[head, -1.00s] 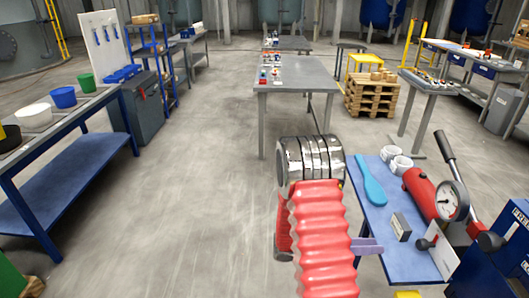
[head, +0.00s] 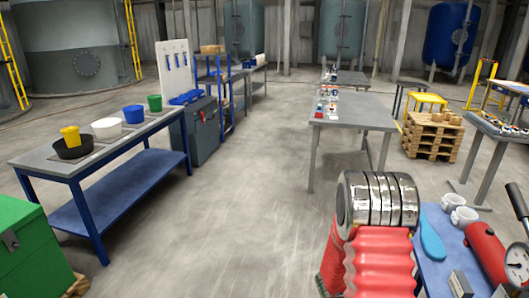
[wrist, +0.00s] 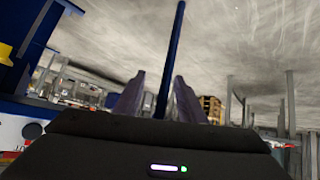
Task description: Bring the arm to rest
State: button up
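My arm shows at the lower right of the head view as a red ribbed sleeve (head: 372,262) topped by shiny metal rings (head: 378,202). It stands in front of the blue-topped table and overlaps its left edge from this viewpoint. My gripper (wrist: 159,80) shows in the wrist view, with two grey-purple fingers apart. No held object shows between them; a dark blue post (wrist: 170,55) appears in the gap, seemingly behind them. The gripper is out of sight in the head view.
The blue-topped table (head: 446,254) with a red gauge pump (head: 497,254), white cups and a blue tool is close on the right. A bench (head: 40,160) with bowls and cups stands left, near a green box (head: 30,245). The floor (head: 235,215) between is clear.

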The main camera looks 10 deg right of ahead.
jog(key=w+a+r+n+t+y, duration=0.2)
jog(key=w+a+y, duration=0.25)
jog(key=a, duration=0.25)
jog(key=a+r+n+t+y, duration=0.1)
jog(key=a+r+n+y, duration=0.15)
jog(key=a+r, duration=0.45)
jog(key=a+r+n+y, duration=0.2)
jog(key=a+r+y, duration=0.1)
jog(key=a, duration=0.7)
jog(key=s+a+r+n, duration=0.4)
jog(key=s+r, duration=0.6)
jog(key=s+a+r+n, duration=0.4)
jog(key=s+r, duration=0.7)
jog(key=shift+a+t, duration=0.3)
jog(key=shift+a, duration=0.1)
jog(key=shift+c, duration=0.6)
